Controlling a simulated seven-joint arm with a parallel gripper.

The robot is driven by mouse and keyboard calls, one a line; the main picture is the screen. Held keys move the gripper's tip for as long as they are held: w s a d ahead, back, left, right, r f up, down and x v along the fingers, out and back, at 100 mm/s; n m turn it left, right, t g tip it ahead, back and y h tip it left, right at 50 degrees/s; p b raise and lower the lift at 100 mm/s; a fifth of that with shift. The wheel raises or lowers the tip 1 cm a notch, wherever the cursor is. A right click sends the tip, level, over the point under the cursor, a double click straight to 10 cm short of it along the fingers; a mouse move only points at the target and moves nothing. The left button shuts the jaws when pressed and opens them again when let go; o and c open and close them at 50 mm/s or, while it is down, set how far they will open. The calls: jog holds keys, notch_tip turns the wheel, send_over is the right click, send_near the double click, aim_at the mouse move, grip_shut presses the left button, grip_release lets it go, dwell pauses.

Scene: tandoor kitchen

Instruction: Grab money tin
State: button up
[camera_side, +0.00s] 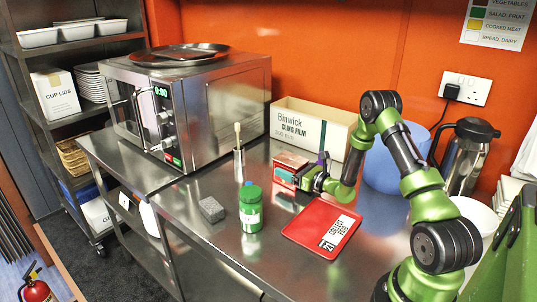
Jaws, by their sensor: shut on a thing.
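The money tin appears to be the small red box (285,172) with a paler top, near the middle of the steel counter. My gripper (303,178) reaches it from the right, low over the counter, and is shut on its right end. The fingers hide that end of the box. I cannot tell whether the box rests on the counter or is slightly raised.
A red sign (308,235) lies in front of my gripper. A green-lidded jar (251,212), a grey block (211,209) and a steel holder (239,163) stand to the left. Behind are a cling film box (337,135), blue bin (385,168) and microwave (222,105).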

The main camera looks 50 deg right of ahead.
jog(key=shift+r, duration=0.25)
